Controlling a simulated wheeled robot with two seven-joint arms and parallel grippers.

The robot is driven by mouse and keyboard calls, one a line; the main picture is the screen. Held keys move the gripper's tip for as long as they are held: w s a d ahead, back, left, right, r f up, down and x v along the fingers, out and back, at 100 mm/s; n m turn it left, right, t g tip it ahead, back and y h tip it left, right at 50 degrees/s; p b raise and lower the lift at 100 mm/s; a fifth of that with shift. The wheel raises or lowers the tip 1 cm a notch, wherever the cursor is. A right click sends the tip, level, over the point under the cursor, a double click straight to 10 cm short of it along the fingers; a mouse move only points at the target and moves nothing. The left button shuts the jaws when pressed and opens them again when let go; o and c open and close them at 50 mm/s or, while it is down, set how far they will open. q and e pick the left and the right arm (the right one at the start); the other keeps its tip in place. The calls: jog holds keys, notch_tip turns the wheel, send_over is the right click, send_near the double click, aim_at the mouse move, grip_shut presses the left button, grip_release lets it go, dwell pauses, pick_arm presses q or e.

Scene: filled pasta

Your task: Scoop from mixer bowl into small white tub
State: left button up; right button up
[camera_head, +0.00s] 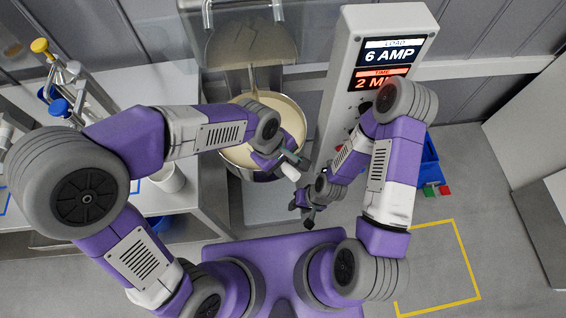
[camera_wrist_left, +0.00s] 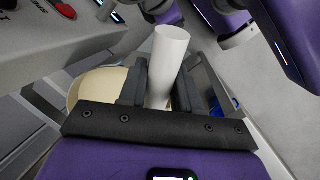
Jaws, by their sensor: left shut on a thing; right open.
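The mixer bowl (camera_head: 297,118) holds a smooth cream-coloured mass and stands under the mixer head in the head view. Its cream contents (camera_wrist_left: 88,88) also show at the left of the left wrist view. My left gripper (camera_head: 286,163) is at the bowl's front rim, shut on a white cylindrical thing (camera_wrist_left: 170,52). That thing's other end is hidden, so I cannot tell whether it is a scoop. A small white tub (camera_head: 170,179) stands on the left table, partly hidden by my left arm. My right gripper (camera_head: 307,211) is open and empty, lower and to the right of the bowl.
The mixer's display column (camera_head: 343,85) reads "6 AMP" and rises right of the bowl. A blue bin (camera_head: 429,165) is behind my right arm. Yellow and blue-capped fittings (camera_head: 59,107) stand at the left. A yellow floor outline (camera_head: 461,260) encloses clear floor at the lower right.

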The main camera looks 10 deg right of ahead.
pick_arm(q)
jog(key=shift+d+r+p+v, duration=0.1)
jog(key=shift+d+p+v, duration=0.25)
jog(key=shift+p+v, duration=0.85)
jog(key=shift+d+r+p+v, duration=0.1)
jog(key=shift+d+p+v, duration=0.2)
jog(key=shift+p+v, duration=0.95)
jog(key=shift+d+r+p+v, duration=0.1)
jog(key=shift+d+p+v, duration=0.45)
jog(key=shift+v, duration=1.1)
jog(key=shift+a+f, duration=0.1)
jog(key=shift+a, duration=0.1)
